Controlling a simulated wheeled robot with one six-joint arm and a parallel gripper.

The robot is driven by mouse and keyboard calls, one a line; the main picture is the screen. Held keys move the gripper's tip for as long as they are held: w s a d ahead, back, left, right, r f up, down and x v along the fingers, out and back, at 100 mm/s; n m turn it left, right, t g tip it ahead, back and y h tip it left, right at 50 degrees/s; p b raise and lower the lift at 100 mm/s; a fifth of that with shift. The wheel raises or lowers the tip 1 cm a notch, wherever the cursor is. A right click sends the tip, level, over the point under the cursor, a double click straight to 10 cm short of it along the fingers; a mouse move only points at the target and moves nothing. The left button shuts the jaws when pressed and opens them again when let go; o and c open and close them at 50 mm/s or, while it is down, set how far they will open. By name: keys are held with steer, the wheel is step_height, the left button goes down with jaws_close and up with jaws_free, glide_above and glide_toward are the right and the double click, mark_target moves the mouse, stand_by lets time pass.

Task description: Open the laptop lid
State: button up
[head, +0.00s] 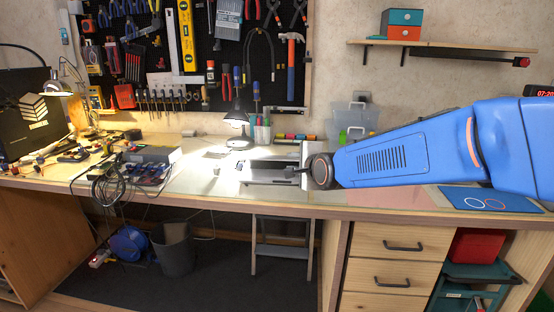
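A low, flat thing with a dark grey top and pale edges (268,180), which looks like the laptop, sits on the workbench near the middle of the head view. It is small here, and I cannot tell how far its lid is raised. My blue arm reaches in from the right, with its dark round wrist just right of this thing. My gripper (297,171) is at its right side, low over the bench. The fingers are dark and tiny, so I cannot tell whether they touch it or are open. My wrist and arm hide the bench behind them.
A desk lamp (238,128) and a pen cup (262,134) stand behind it. Clear plastic boxes (352,117) stand near the wall. Electronics and cables (130,172) crowd the left bench. A blue mat (480,199) lies at right. A shelf (440,46) hangs above my arm.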

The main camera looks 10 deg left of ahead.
steer(key=x, duration=1.4)
steer(key=shift+w+d+f, duration=0.1)
steer(key=shift+w+f, duration=0.05)
jaws_close()
stand_by(1.1)
